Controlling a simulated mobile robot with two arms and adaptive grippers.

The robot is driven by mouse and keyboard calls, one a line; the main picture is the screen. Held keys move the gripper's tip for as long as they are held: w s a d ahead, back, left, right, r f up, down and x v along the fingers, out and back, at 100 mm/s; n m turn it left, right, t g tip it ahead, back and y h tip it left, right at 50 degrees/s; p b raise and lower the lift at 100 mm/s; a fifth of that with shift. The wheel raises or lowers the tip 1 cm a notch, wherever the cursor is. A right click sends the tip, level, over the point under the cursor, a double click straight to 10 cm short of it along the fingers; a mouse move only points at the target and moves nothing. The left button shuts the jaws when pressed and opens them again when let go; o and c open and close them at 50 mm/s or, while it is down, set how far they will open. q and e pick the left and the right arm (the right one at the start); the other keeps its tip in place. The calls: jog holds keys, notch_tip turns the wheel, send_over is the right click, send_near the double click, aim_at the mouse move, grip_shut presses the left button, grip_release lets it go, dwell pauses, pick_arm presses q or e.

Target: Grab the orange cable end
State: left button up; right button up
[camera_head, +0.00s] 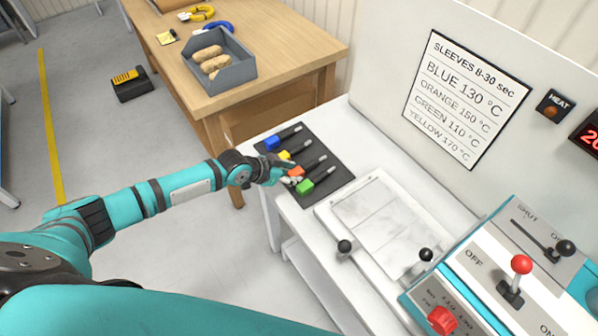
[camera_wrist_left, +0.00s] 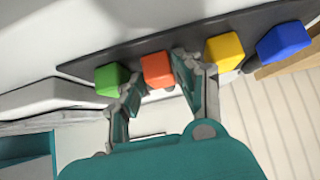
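The orange cable end (camera_head: 296,171) is a small orange block on a dark mat (camera_head: 335,174), in a row with blue, yellow and green ones. It also shows in the left wrist view (camera_wrist_left: 157,70). My left gripper (camera_head: 283,177) is at the row's near side, close to the orange block. In the left wrist view its two fingers (camera_wrist_left: 155,84) are spread, one on each side of the orange block; I cannot tell whether they touch it. My right gripper is not in view.
The green block (camera_wrist_left: 110,79) and yellow block (camera_wrist_left: 224,48) sit close beside my fingers; the blue block (camera_wrist_left: 284,42) is farther along. A white plate with black knobs (camera_head: 385,222) and a control panel with levers (camera_head: 512,285) stand to the right. A wooden table (camera_head: 290,62) holds a grey bin (camera_head: 232,75).

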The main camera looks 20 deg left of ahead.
pick_arm(q)
jog(key=c, duration=0.6)
grip_shut()
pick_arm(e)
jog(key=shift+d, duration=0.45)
pick_arm(q)
jog(key=shift+r, duration=0.15)
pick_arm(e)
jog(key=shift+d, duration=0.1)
